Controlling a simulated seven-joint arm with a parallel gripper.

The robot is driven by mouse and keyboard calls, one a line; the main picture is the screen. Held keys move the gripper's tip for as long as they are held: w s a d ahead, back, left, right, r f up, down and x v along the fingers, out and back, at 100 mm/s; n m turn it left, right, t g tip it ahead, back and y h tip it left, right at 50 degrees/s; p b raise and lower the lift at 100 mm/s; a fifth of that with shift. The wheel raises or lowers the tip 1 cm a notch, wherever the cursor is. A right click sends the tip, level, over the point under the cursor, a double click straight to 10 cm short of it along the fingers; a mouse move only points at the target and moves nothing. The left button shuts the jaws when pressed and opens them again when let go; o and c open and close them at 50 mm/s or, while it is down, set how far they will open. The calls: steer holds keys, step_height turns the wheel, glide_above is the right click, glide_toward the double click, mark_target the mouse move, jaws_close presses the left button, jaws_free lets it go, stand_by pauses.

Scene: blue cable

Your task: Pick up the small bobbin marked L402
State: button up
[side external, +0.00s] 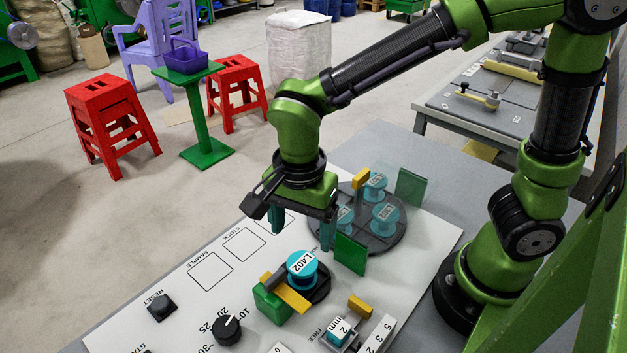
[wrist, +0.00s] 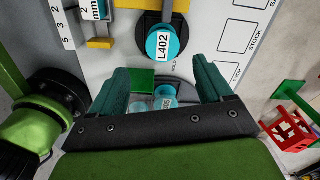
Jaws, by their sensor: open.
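The bobbin marked L402 (side external: 302,268) is cyan with a white label. It sits on a dark round base (side external: 318,290) beside a green block with a yellow bar (side external: 290,297). It also shows in the wrist view (wrist: 163,43), at the top and beyond my fingertips. My gripper (side external: 302,236) is open and empty, above and behind the bobbin and apart from it. In the wrist view, its two teal fingers (wrist: 162,78) are spread, with a green plate and other cyan bobbins seen between them.
A dark round tray (side external: 386,247) holds several cyan bobbins (side external: 386,217) behind clear panels. Green plates (side external: 350,254) stand upright at its edge. A knob (side external: 227,329), a RESET button (side external: 161,307) and a small 2 mm block (side external: 339,333) are on the white panel. The marked squares are empty.

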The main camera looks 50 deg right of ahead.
mark_target(303, 261)
step_height(303, 261, down, 5)
steer(key=shift+f, duration=0.1)
steer(key=shift+w+d+f, duration=0.15)
steer(key=shift+f, duration=1.2)
steer(key=shift+w+d+f, duration=0.1)
steer(key=shift+f, duration=1.2)
steer(key=shift+c, duration=0.4)
steer(key=c, duration=0.9)
